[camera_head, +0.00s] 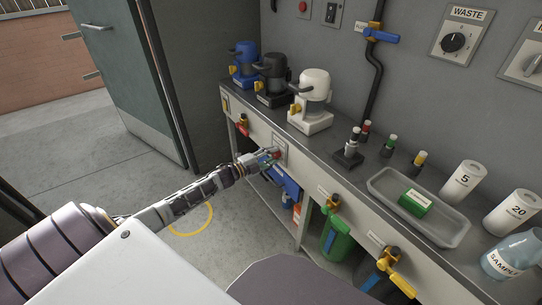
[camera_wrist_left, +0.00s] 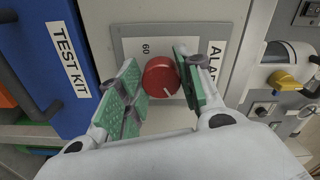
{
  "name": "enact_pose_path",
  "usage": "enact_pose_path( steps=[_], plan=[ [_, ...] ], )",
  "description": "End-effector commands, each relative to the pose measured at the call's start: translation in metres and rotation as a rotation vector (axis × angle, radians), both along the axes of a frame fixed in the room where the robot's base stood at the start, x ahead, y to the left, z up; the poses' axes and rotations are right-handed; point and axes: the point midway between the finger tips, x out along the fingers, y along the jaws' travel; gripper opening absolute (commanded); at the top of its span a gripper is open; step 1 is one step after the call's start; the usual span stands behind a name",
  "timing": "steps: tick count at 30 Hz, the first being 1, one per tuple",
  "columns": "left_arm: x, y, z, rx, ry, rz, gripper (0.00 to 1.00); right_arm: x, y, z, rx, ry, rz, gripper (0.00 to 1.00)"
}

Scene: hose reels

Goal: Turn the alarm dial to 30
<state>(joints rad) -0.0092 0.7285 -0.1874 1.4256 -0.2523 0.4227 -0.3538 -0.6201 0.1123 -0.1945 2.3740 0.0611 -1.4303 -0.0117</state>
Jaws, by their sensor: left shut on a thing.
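The alarm dial (camera_wrist_left: 159,77) is a round red knob on a grey plate (camera_wrist_left: 132,48) in the left wrist view. A white pointer line on its face points down and slightly right in that picture. The number 60 shows above and left of it; other marks are hidden by the fingers. A label starting "ALA" (camera_wrist_left: 214,58) is partly covered. My left gripper (camera_wrist_left: 159,88) has its green pads on both sides of the knob and is shut on it. In the head view my left gripper (camera_head: 262,160) reaches the plate on the counter front. My right gripper is not in view.
A blue test kit case (camera_wrist_left: 58,65) is beside the plate. Handled valves (camera_head: 398,278) stick out along the counter front to the right. Blue, black and white pots (camera_head: 314,88), a grey tray (camera_head: 446,232) and canisters stand on top. A waste dial (camera_head: 454,42) is on the wall.

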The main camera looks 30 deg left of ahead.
Motion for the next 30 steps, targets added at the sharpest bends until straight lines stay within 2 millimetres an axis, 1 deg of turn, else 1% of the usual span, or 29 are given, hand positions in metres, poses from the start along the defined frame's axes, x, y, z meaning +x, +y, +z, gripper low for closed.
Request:
enact_pose_path(
  steps=[12, 13, 18, 30],
  plan=[
    [-0.0008, -0.0012, -0.0017, 0.009, -0.002, -0.001, 0.12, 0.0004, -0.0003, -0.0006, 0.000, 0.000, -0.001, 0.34],
    [-0.0008, -0.0012, -0.0017, 0.009, -0.002, -0.001, 0.37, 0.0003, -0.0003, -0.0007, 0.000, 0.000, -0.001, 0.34],
    [-0.0006, -0.0008, -0.0013, 0.008, -0.002, -0.001, 0.58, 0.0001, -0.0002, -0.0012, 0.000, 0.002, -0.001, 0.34],
    [-0.0011, 0.0001, -0.0005, 0.009, -0.003, 0.000, 0.58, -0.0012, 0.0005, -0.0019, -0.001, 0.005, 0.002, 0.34]
  ],
)
